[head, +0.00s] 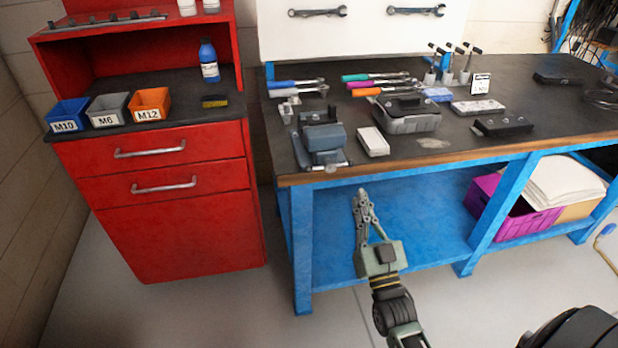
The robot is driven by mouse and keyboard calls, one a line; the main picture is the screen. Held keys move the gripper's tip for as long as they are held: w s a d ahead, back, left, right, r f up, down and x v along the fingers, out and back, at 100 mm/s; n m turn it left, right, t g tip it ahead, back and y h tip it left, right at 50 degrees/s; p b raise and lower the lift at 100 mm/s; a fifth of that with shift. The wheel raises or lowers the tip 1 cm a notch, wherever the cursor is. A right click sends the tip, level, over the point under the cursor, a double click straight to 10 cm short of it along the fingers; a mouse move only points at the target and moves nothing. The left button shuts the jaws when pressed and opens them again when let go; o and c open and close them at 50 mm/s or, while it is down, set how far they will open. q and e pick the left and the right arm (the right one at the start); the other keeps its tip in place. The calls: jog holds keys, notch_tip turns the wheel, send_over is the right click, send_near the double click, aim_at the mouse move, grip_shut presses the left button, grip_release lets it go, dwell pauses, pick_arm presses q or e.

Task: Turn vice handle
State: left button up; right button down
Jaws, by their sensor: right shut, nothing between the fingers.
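The blue-grey bench vice (325,143) stands at the left front corner of the dark workbench top (450,145). Its handle is too small to make out clearly. My right gripper (361,195) is shut and empty. It is in front of the bench, below the level of the top and a little right of the vice, apart from it. My left gripper is not in view.
A white box (373,141) and a grey case (407,116) sit right of the vice. Screwdrivers and ratchets lie behind. A red cabinet (165,215) with bins stands left. A purple crate (512,208) is on the blue lower shelf (410,215).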

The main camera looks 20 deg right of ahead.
notch_tip(320, 180, up, 4)
jog(key=t, duration=0.1)
notch_tip(320, 180, up, 5)
jog(key=p, duration=0.3)
send_over(353, 164)
jog(key=s+a, duration=0.2)
jog(key=s, duration=0.2)
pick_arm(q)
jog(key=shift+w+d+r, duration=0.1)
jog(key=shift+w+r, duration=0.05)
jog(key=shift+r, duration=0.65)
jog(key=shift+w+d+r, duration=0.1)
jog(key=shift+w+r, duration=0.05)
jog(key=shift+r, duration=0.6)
pick_arm(e)
jog(key=shift+h, duration=0.3)
jog(key=shift+w+f, duration=0.25)
jog(key=shift+f, duration=0.45)
jog(key=shift+w+f, duration=0.2)
jog(key=shift+f, duration=0.5)
jog(key=shift+w+f, duration=0.25)
jog(key=shift+f, duration=0.45)
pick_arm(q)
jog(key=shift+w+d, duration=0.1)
pick_arm(e)
jog(key=shift+d, duration=0.1)
